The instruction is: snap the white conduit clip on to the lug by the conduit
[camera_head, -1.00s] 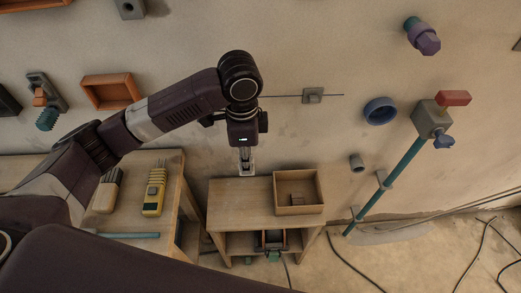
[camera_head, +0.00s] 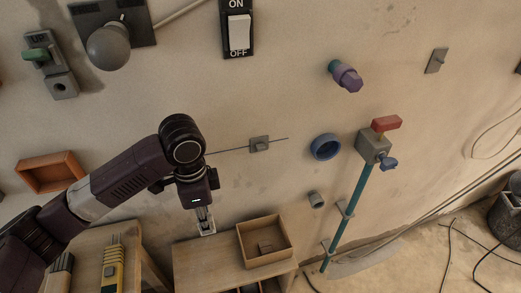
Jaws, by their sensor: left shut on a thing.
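My left gripper (camera_head: 205,222) points down just above the back of the small wooden table. It is shut on a small pale piece, seemingly the white conduit clip (camera_head: 205,228); the fingers hide much of it and its shape is unclear. The teal conduit (camera_head: 349,215) runs slanting down the wall to the right, apart from the gripper, with grey brackets (camera_head: 345,208) along it. A short grey stub (camera_head: 316,200) sticks out of the wall left of the conduit; I cannot tell whether it is the lug. My right gripper is not in view.
An open wooden box (camera_head: 282,254) stands on the small table (camera_head: 190,262). Above the conduit sits a grey valve box (camera_head: 374,147) with a red handle (camera_head: 387,123). A blue ring (camera_head: 326,147) and a grey plate with a thin rod (camera_head: 259,145) are on the wall. Cables lie on the floor at right.

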